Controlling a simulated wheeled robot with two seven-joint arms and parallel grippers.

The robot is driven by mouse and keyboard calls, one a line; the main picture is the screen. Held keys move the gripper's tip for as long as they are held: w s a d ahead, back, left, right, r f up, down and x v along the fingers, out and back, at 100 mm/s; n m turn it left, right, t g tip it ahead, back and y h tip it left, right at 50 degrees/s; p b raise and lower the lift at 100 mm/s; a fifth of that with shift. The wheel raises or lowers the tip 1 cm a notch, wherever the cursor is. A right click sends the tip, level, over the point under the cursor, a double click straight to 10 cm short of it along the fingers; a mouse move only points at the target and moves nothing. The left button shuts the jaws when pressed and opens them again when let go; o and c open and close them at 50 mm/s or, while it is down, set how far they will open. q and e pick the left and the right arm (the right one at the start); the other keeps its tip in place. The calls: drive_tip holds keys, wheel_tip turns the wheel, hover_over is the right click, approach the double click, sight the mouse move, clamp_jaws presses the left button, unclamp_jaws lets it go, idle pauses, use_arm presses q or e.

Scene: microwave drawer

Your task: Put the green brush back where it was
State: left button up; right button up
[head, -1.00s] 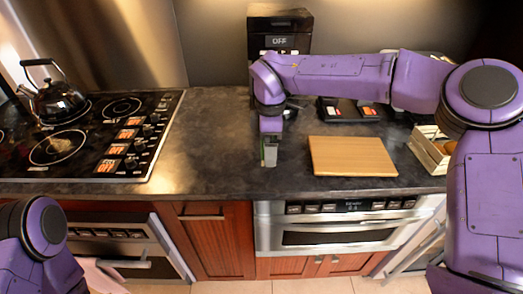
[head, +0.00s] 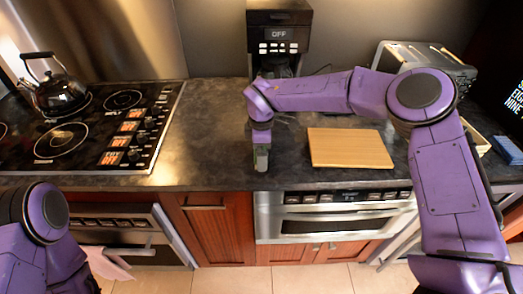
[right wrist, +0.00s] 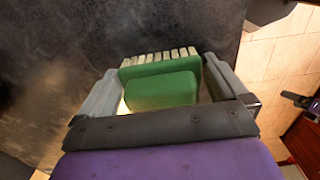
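The green brush (right wrist: 162,90) shows in the right wrist view between the two grey fingers of my right gripper (right wrist: 161,67). Its pale bristles point away from the palm, and both fingers appear to press on its sides. In the head view my right gripper (head: 261,160) points down over the dark countertop (head: 210,150), near its front edge and left of the wooden cutting board (head: 349,148). The brush is hardly visible there. I cannot tell whether it touches the counter. My left arm is at the lower left of the head view, with its gripper out of sight.
The black coffee machine (head: 279,38) stands at the back. The stove (head: 85,130) with a kettle (head: 60,94) is on the left. A silver toaster oven (head: 430,64) and a blue sponge (head: 507,149) are at right. Counter between stove and gripper is clear.

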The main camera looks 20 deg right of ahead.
drive_tip(key=shift+r, duration=0.1)
drive_tip(key=shift+r, duration=0.3)
wheel_tip(320, 180, up, 12)
drive_tip(key=shift+f+b, duration=0.2)
drive_tip(key=shift+b, duration=1)
